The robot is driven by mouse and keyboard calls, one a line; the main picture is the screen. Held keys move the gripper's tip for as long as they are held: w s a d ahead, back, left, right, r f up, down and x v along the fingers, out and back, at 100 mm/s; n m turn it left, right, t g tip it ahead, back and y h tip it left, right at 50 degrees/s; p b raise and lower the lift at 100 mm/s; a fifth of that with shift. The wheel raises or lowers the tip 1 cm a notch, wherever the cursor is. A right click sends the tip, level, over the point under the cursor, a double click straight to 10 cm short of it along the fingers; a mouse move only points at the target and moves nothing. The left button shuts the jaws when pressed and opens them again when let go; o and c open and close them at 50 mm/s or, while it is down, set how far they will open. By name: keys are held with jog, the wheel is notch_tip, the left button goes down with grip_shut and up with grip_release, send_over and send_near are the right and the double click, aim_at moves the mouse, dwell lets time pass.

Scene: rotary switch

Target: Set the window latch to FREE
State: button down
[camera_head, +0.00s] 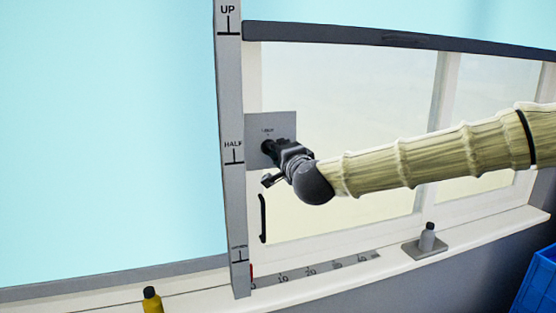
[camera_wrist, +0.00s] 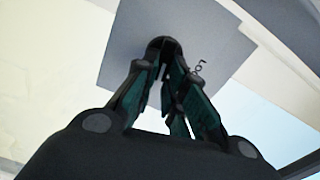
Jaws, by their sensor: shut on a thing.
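The window latch is a dark round knob on a grey square plate (camera_head: 284,124) fixed to the window's left frame. My gripper (camera_head: 270,150) is at the plate, with its fingers on the latch knob. In the wrist view the fingers (camera_wrist: 168,72) close in on the dark knob (camera_wrist: 163,46) in front of the grey plate (camera_wrist: 205,30). A label beginning "LO" shows on the plate right of the knob; the rest is hidden or too small. The fingers cover most of the knob, so I cannot tell which way it points.
A grey upright scale (camera_head: 230,120) marked UP and HALF stands left of the plate. A black handle (camera_head: 263,218) is below. A blue crate (camera_head: 540,285) is at lower right.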

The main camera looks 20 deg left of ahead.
jog(key=shift+f+m+b, duration=0.25)
jog(key=shift+m+b, duration=0.55)
jog(key=shift+m, duration=0.3)
jog(key=c, duration=1.5)
grip_release()
jog(key=shift+d, duration=0.1)
jog(key=v, duration=1.2)
